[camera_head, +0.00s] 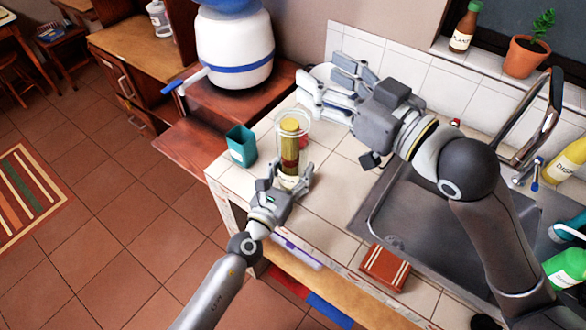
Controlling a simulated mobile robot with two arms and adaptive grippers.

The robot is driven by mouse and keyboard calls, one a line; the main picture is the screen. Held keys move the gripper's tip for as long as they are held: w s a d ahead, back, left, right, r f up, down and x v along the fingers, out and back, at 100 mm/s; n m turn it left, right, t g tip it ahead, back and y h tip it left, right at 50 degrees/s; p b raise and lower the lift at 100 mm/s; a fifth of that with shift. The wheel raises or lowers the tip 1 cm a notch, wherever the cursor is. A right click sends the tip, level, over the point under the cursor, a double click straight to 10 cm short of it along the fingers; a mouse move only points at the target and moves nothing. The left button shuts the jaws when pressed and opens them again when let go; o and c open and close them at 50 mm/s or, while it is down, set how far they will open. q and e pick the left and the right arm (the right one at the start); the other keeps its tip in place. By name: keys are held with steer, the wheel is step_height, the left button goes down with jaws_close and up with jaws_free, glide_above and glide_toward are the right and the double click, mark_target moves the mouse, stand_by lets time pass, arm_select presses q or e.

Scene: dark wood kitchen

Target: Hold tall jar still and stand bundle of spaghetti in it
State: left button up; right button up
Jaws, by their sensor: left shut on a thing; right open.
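The tall clear jar (305,139) stands upright on the tiled counter near its left end. The yellow bundle of spaghetti (290,140) stands inside the jar, close to upright, with a reddish band lower down. Its top is near the level of the jar's rim. My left gripper (287,178) is shut around the lower part of the jar, coming from the front, and hides part of its base. My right gripper (325,88) is open and empty, behind and to the right of the jar, apart from it.
A teal cup (241,146) stands left of the jar. The metal sink (400,228) is at the right, with a brown striped item (385,267) on the counter's front edge. A white and blue container (234,48) stands behind. Tiles between jar and sink are clear.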

arm_select(q)
steer(key=o, duration=1.2)
steer(key=shift+s, duration=0.1)
steer(key=v, duration=1.1)
steer(key=shift+s+a, duration=0.25)
steer(key=shift+s, duration=0.1)
